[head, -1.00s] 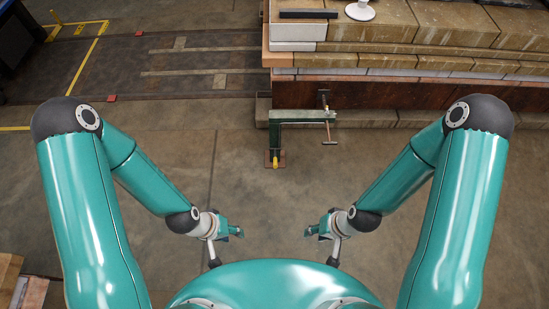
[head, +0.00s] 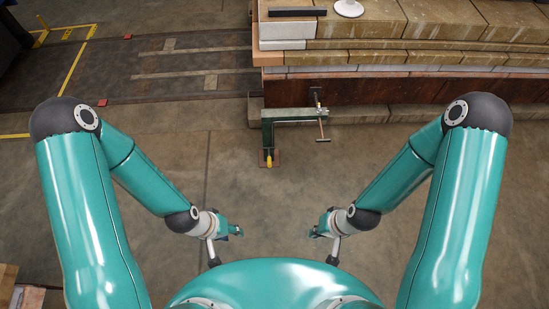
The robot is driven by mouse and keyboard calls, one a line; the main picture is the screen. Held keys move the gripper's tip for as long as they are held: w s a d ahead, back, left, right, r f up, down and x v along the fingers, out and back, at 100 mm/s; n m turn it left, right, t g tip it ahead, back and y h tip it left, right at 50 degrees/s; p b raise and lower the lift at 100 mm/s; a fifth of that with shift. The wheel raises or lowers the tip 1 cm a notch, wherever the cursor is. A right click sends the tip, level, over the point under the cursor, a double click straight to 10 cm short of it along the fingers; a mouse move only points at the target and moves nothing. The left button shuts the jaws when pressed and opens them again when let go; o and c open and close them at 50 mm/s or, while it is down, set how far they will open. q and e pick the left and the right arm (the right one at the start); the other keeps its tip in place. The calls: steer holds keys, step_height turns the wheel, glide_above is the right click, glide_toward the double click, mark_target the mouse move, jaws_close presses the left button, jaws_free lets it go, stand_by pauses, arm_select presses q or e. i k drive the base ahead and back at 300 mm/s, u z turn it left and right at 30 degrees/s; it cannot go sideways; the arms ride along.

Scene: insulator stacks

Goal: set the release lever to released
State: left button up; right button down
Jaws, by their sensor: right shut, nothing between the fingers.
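A green stand (head: 267,132) with a level arm reaching right stands on the floor ahead, close to the front of the stacks. A short lever with a yellow tip (head: 268,160) is low on its near side, over a small brown base plate. A T-shaped handle (head: 322,130) hangs at the right end of the arm. The frames do not show clearly which part is the release lever. My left gripper (head: 236,231) is near me, well short of the stand; its jaws are too small to judge. My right gripper (head: 316,232) is shut and empty, also well short of it.
Long layered stacks of tan and brown blocks (head: 430,85) fill the back right, with a black bar (head: 297,11) and a white disc-shaped item (head: 349,8) on top. The floor (head: 260,200) between my grippers and the stand is clear. Cardboard boxes (head: 8,280) sit at lower left.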

mark_target(269, 159)
steer(key=z, duration=0.95)
steer(key=k, duration=1.05)
steer(key=z, duration=1.5)
steer(key=i, duration=0.05)
steer(key=u, duration=3)
steer(key=i, duration=1)
steer(key=z, duration=0.05)
